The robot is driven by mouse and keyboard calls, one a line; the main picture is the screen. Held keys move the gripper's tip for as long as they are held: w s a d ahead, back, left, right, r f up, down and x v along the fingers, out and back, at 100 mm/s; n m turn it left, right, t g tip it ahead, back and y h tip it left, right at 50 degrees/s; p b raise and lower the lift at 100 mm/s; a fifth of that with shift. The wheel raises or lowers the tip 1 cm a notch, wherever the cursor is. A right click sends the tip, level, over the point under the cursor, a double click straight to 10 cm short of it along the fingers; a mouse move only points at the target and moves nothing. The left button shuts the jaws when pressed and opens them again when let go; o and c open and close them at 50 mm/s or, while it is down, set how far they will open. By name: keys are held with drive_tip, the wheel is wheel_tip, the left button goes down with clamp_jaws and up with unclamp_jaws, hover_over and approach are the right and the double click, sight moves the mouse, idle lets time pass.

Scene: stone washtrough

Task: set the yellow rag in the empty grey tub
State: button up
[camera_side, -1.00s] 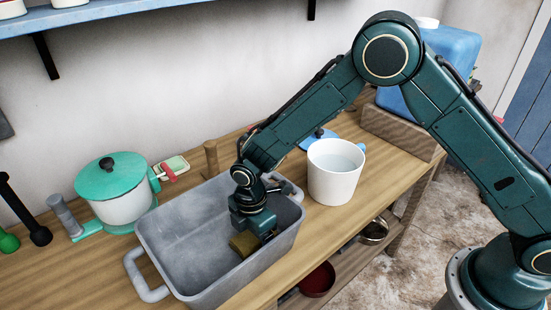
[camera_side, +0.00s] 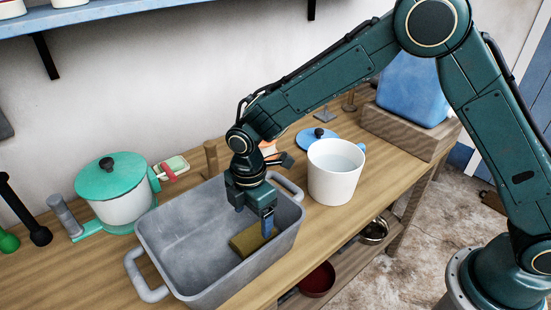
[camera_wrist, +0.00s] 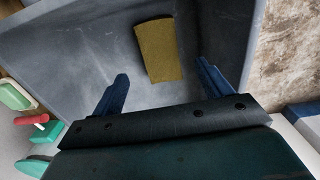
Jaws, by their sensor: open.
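The yellow rag (camera_side: 252,239), a folded mustard-coloured block, lies on the floor of the grey tub (camera_side: 190,236) near its right end. In the wrist view the rag (camera_wrist: 158,50) lies on the tub floor beyond my fingertips, with clear space around it. My gripper (camera_side: 254,215) is above the rag, over the right part of the tub. Its two blue fingers are spread apart with nothing between them, and in the wrist view my gripper (camera_wrist: 162,82) is also empty. Apart from the rag, the visible tub floor is bare.
A white pail (camera_side: 335,172) holding water stands close to the tub's right. A green-lidded white pot (camera_side: 117,190) is at the left behind the tub. A wooden peg (camera_side: 211,158) stands behind the tub. A blue container (camera_side: 412,98) is at the back right.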

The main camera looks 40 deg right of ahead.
sight(255, 234)
drive_tip(key=shift+r, duration=2.5)
drive_tip(key=s+d+r+m+t, duration=0.1)
drive_tip(key=s+d+r+m, duration=0.3)
drive_tip(key=d+r, duration=0.35)
drive_tip(key=s+d+r+m+t, duration=0.2)
drive_tip(key=s+d+r+m, duration=0.2)
drive_tip(key=d+r, duration=0.3)
drive_tip(key=s+d+r+m+t, duration=0.1)
drive_tip(key=s+d+m, duration=0.3)
drive_tip(key=s, duration=0.4)
drive_tip(key=s+d+r+m+t, duration=0.1)
drive_tip(key=s+d+m, duration=0.3)
drive_tip(key=s, duration=0.5)
drive_tip(key=r+m, duration=0.1)
drive_tip(key=m, duration=0.1)
drive_tip(key=shift+d+r+m+t, duration=0.25)
drive_tip(key=shift+r+m+t, duration=0.05)
